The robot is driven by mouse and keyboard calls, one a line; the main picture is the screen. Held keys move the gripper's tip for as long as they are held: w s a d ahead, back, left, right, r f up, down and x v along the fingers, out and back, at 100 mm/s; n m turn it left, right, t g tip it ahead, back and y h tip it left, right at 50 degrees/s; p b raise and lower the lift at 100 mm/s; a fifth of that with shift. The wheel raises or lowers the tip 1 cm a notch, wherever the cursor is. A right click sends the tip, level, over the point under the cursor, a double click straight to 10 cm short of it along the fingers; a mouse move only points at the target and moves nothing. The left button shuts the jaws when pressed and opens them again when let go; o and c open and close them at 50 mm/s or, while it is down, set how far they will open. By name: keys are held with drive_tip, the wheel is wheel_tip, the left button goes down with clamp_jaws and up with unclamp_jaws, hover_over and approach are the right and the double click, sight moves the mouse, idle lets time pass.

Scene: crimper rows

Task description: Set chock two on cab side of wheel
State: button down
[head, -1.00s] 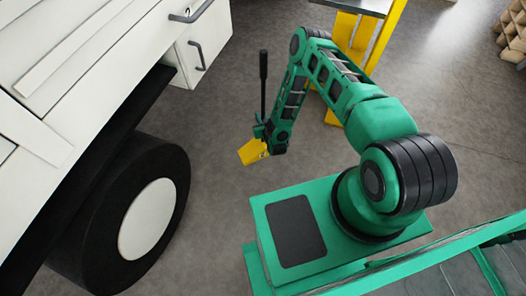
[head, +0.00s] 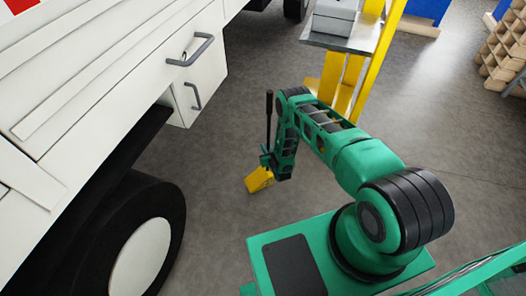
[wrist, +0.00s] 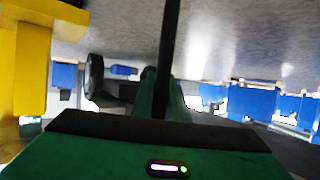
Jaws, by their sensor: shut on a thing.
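The yellow chock (head: 260,179) hangs below my gripper (head: 271,163) in the head view, with a long black handle (head: 269,118) standing up from it. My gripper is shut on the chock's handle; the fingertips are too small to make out. The truck's black wheel (head: 170,235) with a pale hub (head: 140,258) is at lower left, partly cut off. The chock is to the right of the wheel, apart from it. I cannot tell its height above the floor. In the wrist view, the dark handle (wrist: 168,60) runs up the middle.
The white truck body (head: 90,75) with a handled cabinet (head: 196,85) fills the left. A yellow stand (head: 348,85) with a grey box (head: 335,17) is beyond my arm. Wooden shelving (head: 503,50) is at upper right. Grey floor (head: 215,210) is clear between wheel and chock.

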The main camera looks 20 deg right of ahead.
drive_tip(key=shift+w+d+f, duration=0.1)
drive_tip(key=shift+w+f, duration=0.05)
drive_tip(key=shift+f, duration=0.9)
drive_tip(key=shift+w+d+f, duration=0.1)
drive_tip(key=shift+w+f, duration=0.05)
drive_tip(key=shift+f, duration=0.9)
drive_tip(key=c, duration=2.2)
unclamp_jaws()
drive_tip(key=shift+s+f, duration=0.15)
drive_tip(key=o, duration=0.5)
drive_tip(key=shift+c, duration=0.2)
drive_tip(key=v, duration=1.2)
